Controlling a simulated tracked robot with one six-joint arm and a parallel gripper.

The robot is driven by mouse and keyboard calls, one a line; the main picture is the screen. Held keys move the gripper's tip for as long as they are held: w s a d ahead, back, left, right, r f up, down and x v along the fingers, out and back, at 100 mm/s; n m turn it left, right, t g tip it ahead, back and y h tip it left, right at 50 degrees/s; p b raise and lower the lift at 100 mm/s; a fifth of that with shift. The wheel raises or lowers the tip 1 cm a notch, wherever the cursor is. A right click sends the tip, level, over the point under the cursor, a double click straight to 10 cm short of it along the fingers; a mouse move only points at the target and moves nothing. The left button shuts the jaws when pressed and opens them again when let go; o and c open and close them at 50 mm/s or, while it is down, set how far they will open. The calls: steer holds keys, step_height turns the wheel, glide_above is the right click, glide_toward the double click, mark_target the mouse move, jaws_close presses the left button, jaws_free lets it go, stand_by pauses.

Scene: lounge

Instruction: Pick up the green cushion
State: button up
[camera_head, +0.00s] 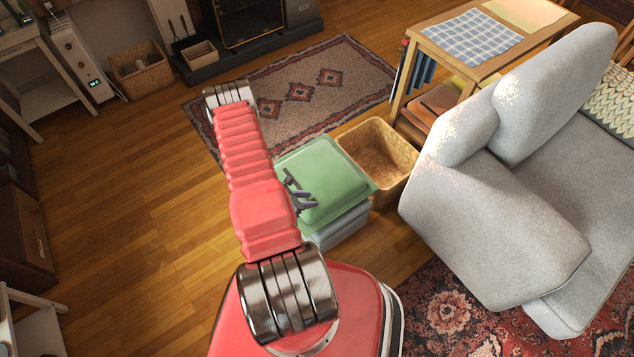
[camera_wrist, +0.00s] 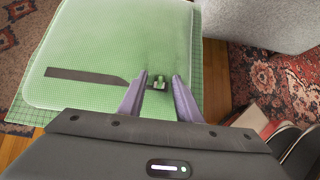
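The green cushion (camera_head: 325,180) lies flat on a grey seat (camera_head: 338,231), with a green checked cloth (camera_wrist: 33,88) between them. In the wrist view the pale green cushion (camera_wrist: 110,45) fills the upper left and middle. My gripper (camera_head: 298,190) is over the cushion's left part in the head view; my arm hides the edge there. In the wrist view my gripper (camera_wrist: 160,78) has its two fingers apart over the cushion. A small dark and green piece (camera_wrist: 158,82) shows between the fingertips. Whether the fingers touch the cushion is unclear.
A wicker basket (camera_head: 379,157) stands close behind the seat on the right. A grey armchair (camera_head: 490,220) is farther right. A wooden side table (camera_head: 405,83) stands behind the basket. Wooden floor is clear on the left (camera_head: 130,200).

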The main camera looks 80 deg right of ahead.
steer(key=shift+c, duration=0.3)
jaws_close()
stand_by(0.4)
stand_by(1.0)
